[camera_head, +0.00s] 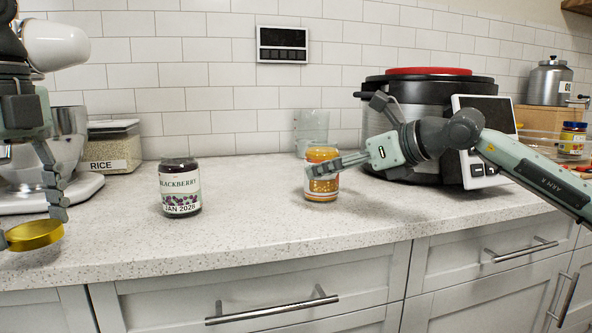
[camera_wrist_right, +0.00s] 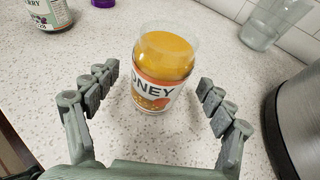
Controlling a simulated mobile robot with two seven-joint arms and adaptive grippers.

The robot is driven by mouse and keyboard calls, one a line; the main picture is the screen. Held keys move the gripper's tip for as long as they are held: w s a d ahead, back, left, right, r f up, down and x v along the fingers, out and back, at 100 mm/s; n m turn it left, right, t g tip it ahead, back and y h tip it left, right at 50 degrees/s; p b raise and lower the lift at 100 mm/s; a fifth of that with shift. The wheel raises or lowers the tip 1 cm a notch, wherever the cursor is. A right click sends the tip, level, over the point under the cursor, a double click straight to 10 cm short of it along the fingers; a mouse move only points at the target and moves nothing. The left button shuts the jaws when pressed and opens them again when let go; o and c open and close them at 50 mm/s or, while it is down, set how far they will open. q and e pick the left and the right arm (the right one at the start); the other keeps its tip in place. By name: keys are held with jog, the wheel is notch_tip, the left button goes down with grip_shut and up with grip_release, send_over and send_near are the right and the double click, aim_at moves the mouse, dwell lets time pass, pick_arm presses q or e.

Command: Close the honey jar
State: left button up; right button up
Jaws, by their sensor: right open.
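The honey jar (camera_head: 322,188) stands upright on the counter with an orange label. In the right wrist view the honey jar (camera_wrist_right: 163,62) has a clear, uncovered top with no lid on it. My right gripper (camera_wrist_right: 158,76) is open, with its fingers on either side of the jar and gaps showing; in the head view it (camera_head: 322,170) reaches in from the right at the jar. A gold lid (camera_head: 35,235) is held level at the fingertips of my left gripper (camera_head: 32,228), above the counter's front edge at far left. The left gripper's other finger is mostly cut off.
A blackberry jar (camera_head: 180,190) stands left of the honey. A clear glass (camera_head: 311,128) is behind it. A large cooker (camera_head: 430,95) stands to the right, close to my right arm. A mixer and rice box (camera_head: 113,150) are at left. Counter between the jars is clear.

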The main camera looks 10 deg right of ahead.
aim_at(322, 148)
pick_arm(q)
jog(key=shift+r, duration=0.2)
pick_arm(e)
jog(key=shift+x, duration=1.5)
jog(key=c, duration=1.7)
jog(key=shift+r, duration=0.15)
jog(key=shift+c, duration=0.7)
jog(key=shift+r, duration=0.1)
jog(key=shift+r, duration=0.55)
notch_tip(322, 148, up, 3)
jog(key=shift+a+f, duration=0.1)
jog(key=shift+f, duration=0.1)
pick_arm(q)
jog(key=shift+f, duration=0.2)
pick_arm(e)
jog(key=s+a+r, duration=0.5)
jog(key=a+r, duration=0.2)
jog(key=a, duration=0.3)
jog(key=shift+s, duration=0.4)
